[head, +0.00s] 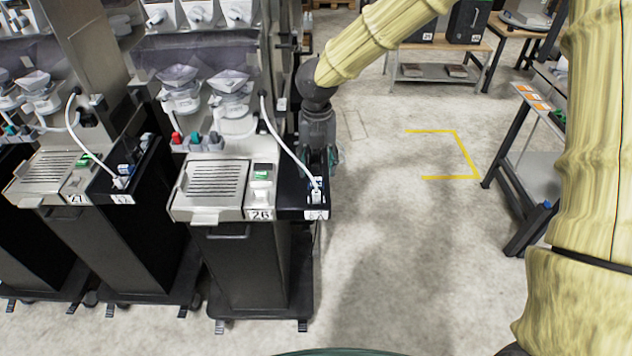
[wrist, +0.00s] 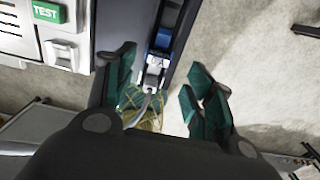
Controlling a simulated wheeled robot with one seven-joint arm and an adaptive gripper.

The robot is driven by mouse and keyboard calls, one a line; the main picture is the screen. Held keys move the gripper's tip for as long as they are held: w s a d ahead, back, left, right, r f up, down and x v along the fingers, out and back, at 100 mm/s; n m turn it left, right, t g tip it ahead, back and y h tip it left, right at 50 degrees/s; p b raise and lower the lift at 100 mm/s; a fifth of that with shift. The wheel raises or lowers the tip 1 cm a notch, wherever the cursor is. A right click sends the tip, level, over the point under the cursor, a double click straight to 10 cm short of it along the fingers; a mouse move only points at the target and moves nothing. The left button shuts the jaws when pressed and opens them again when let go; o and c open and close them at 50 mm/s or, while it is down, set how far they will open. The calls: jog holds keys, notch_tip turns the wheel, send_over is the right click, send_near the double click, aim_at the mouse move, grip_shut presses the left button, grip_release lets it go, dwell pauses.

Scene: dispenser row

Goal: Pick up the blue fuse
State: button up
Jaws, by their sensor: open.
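My gripper (wrist: 162,64) is open, with its dark green-padded fingers spread apart in the wrist view. A small blue block (wrist: 163,40), which looks like the blue fuse, sits in the narrow black side panel (wrist: 145,20), just beyond the space between the fingertips. Nothing is held. A white plug (wrist: 153,70) with a cable sits just nearer than the blue block, between the fingers. In the head view my gripper (head: 332,158) points down at the black side panel of station 26 (head: 292,200).
A green TEST button (wrist: 48,11) is on the pale panel left of the fingers. A white cable (head: 280,135) arches down to the black panel. Station 27 (head: 50,170) stands to the left. Open floor (head: 400,240) lies to the right, with a workbench (head: 530,165) beyond.

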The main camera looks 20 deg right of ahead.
aim_at(316, 179)
jog(key=shift+f+p, duration=0.8)
jog(key=shift+f, duration=1.6)
jog(key=shift+a, duration=0.1)
jog(key=c, duration=0.8)
